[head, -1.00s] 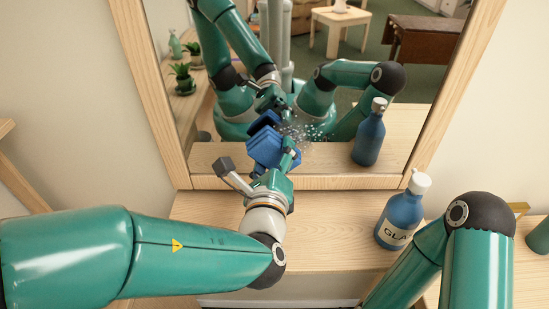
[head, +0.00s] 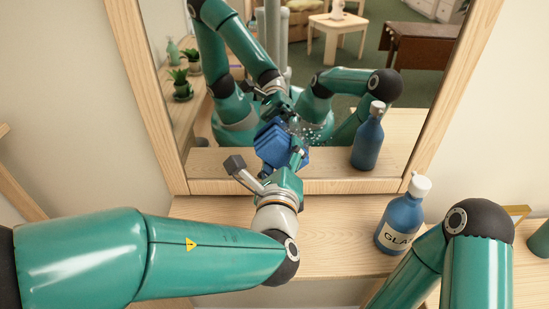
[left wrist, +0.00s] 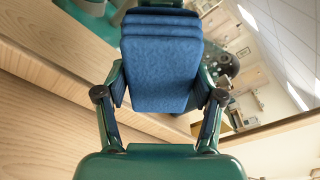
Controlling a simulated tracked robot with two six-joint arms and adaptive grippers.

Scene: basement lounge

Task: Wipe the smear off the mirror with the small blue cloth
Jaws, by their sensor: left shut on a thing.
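The small blue cloth (head: 272,142) is folded and held in my left gripper (head: 290,165), in front of the lower middle of the mirror (head: 410,60). In the left wrist view the cloth (left wrist: 162,70) sits between both fingers of the left gripper (left wrist: 160,98). The cloth looks close to or against the glass; I cannot tell if it touches. The smear (head: 312,131) shows as pale specks just right of the cloth, partly hidden by it. My right arm is at the lower right in the head view; its gripper is out of the picture.
A blue bottle with a white cap (head: 400,220) stands on the wooden shelf (head: 335,240) right of my left gripper. The mirror's wooden frame (head: 300,186) runs below the cloth. The shelf between gripper and bottle is clear.

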